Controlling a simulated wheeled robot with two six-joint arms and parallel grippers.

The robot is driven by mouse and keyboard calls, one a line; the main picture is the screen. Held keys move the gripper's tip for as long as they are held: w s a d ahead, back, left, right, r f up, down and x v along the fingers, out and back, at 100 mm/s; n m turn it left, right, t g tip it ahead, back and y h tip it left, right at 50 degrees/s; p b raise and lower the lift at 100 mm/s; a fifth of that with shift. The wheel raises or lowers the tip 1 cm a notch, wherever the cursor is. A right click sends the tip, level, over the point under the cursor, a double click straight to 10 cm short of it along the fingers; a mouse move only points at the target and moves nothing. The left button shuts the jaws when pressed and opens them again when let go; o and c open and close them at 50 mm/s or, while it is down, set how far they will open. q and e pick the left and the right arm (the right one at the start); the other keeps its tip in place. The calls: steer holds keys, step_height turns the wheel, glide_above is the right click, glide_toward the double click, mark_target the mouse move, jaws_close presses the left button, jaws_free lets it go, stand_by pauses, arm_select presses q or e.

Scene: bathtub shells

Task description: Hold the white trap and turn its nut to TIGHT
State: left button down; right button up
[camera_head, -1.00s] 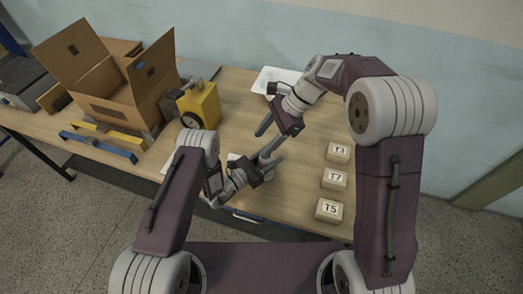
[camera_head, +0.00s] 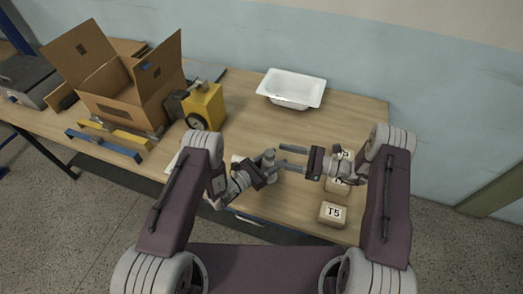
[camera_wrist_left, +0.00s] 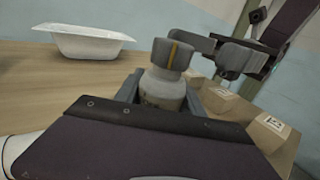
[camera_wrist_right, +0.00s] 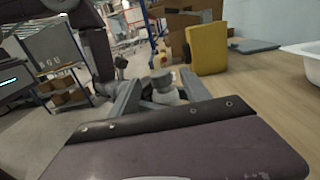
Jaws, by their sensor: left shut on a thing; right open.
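The white trap (camera_wrist_left: 163,90) stands upright between the fingers of my left gripper (camera_head: 270,170), which is shut on it. The trap's grey nut (camera_wrist_left: 172,56) is on top and carries an orange stripe; I cannot read any TIGHT mark. My right gripper (camera_head: 290,157) is open, just right of the trap, with its fingers pointing left at the nut. In the right wrist view the nut (camera_wrist_right: 162,79) shows between the open right fingers, beyond their tips or level with them; I see no clear contact.
A white tub shell (camera_head: 291,88) lies at the back of the table. Blocks, one marked T5 (camera_head: 332,213), sit under and beside my right arm. A yellow device (camera_head: 204,104) and an open cardboard box (camera_head: 125,95) stand to the left. The table's middle is clear.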

mark_target(270, 155)
steer(key=x, duration=0.8)
steer(key=shift+a, duration=0.2)
jaws_close()
steer(key=shift+n+g, duration=0.4)
steer(key=g, duration=0.1)
steer(key=n+g, duration=0.2)
steer(key=g, duration=0.1)
steer(key=shift+s+y, duration=0.25)
steer(key=shift+y, duration=0.05)
steer(key=shift+s+n+g, duration=0.2)
steer(key=shift+n+g, duration=0.6)
steer(key=shift+g, duration=0.3)
steer(key=shift+s+n+g, duration=0.15)
steer(key=shift+n+g, duration=0.65)
steer(key=shift+g, duration=0.3)
steer(key=shift+s, duration=0.1)
jaws_free()
